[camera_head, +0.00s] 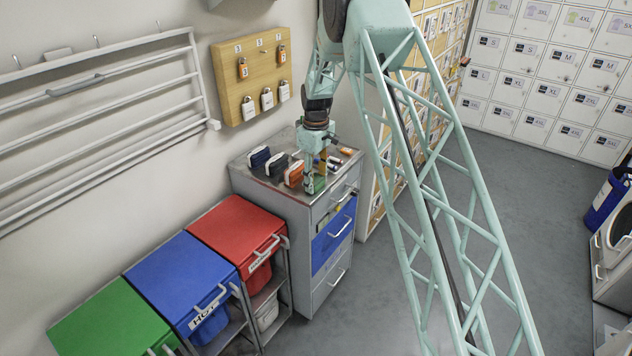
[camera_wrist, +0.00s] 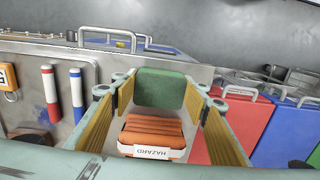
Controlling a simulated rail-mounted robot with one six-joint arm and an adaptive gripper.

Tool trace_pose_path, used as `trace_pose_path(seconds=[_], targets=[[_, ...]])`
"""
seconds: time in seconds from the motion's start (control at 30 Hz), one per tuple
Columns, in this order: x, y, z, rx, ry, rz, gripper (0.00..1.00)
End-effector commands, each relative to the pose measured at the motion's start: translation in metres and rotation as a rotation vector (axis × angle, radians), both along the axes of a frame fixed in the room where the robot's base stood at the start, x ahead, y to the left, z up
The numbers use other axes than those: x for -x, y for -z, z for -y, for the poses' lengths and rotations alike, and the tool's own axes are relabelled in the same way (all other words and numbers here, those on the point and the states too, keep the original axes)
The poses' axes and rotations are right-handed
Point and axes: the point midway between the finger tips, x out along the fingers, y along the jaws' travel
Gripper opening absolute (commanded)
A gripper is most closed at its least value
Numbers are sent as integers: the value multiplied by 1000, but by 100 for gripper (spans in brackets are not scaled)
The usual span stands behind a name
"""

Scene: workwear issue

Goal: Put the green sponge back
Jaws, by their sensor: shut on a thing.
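The green sponge (camera_head: 318,185) is at my gripper's fingertips, over the front part of the grey cabinet top (camera_head: 257,180). In the wrist view the sponge (camera_wrist: 160,88) sits between the yellow-padded fingers of my gripper (camera_wrist: 160,94), which is shut on it. In the head view my gripper (camera_head: 310,182) points down and partly covers the sponge. I cannot tell whether the sponge touches the cabinet top. An orange block with a white HAZARD label (camera_wrist: 155,132) shows between the fingers in the wrist view, close to the sponge.
On the cabinet top, a dark blue block (camera_head: 259,157), a black block (camera_head: 277,164) and an orange block (camera_head: 294,174) stand in a row. Markers (camera_wrist: 76,92) lie nearby. Red (camera_head: 235,225), blue (camera_head: 180,280) and green (camera_head: 112,320) bins stand left of the cabinet.

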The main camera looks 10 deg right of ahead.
Motion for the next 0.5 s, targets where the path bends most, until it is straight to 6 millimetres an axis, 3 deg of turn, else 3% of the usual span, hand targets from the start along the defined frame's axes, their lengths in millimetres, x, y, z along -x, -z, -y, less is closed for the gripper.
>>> trace_pose_path(seconds=[0.3, 0.33, 0.5], targets=[[0, 4, 0, 0, 0, 0, 32], [0, 3, 0, 0, 0, 0, 44], [0, 3, 0, 0, 0, 0, 55]])
